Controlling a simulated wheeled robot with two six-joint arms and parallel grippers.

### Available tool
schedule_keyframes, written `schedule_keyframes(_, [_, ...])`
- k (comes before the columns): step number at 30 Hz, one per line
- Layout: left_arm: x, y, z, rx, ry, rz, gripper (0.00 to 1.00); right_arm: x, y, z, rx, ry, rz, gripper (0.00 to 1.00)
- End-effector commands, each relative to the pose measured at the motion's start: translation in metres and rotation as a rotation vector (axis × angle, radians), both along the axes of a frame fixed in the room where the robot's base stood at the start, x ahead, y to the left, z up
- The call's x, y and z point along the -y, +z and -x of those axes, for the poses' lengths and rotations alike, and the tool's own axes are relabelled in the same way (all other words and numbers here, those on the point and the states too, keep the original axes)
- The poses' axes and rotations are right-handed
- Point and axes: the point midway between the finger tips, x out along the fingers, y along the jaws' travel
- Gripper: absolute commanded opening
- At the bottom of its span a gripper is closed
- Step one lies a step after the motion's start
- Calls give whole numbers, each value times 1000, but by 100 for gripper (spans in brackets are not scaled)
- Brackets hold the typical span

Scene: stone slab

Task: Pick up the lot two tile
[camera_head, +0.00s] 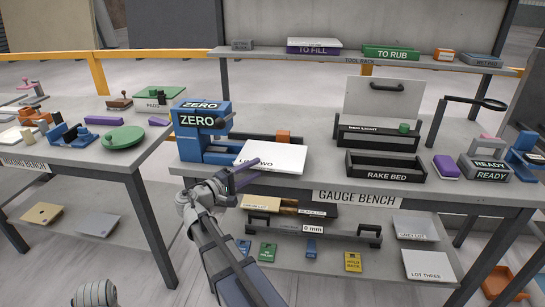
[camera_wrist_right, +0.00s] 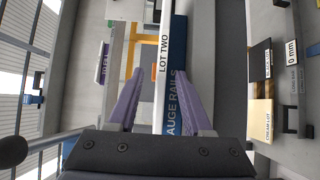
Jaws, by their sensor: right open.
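The lot two tile (camera_head: 277,157) is a white slab lying on the blue gauge rails at the near edge of the gauge bench. In the right wrist view its front edge (camera_wrist_right: 163,62), lettered LOT TWO, shows between my fingers, with the blue gauge rails label (camera_wrist_right: 175,95) beside it. My right gripper (camera_head: 242,174) is open at the tile's front left edge. In the wrist view its two purple fingers (camera_wrist_right: 163,85) are apart, one on each side of the edge; I cannot tell whether they touch it. My left gripper is not in view.
A blue ZERO block (camera_head: 203,120) stands left of the tile. The dark rake bed (camera_head: 383,166) is to the right, with a handled white plate (camera_head: 384,100) behind. A lower shelf holds the lot three tile (camera_head: 429,264). The bench between tile and rake bed is fairly clear.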

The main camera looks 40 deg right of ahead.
Motion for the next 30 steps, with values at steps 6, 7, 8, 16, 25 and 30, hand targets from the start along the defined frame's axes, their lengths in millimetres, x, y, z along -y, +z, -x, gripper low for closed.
schedule_keyframes(6, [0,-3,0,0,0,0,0,29,-3,6,0,-3,-1,50])
schedule_keyframes(7, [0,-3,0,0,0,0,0,34,-3,6,0,-3,-1,50])
schedule_keyframes(8, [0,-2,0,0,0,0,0,37,-3,5,0,-3,-1,50])
schedule_keyframes(16, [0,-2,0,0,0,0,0,51,-2,4,0,0,-1,50])
schedule_keyframes(25, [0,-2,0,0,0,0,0,50,-3,4,0,0,-1,33])
schedule_keyframes(30, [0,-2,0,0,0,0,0,50,-3,4,0,0,-1,14])
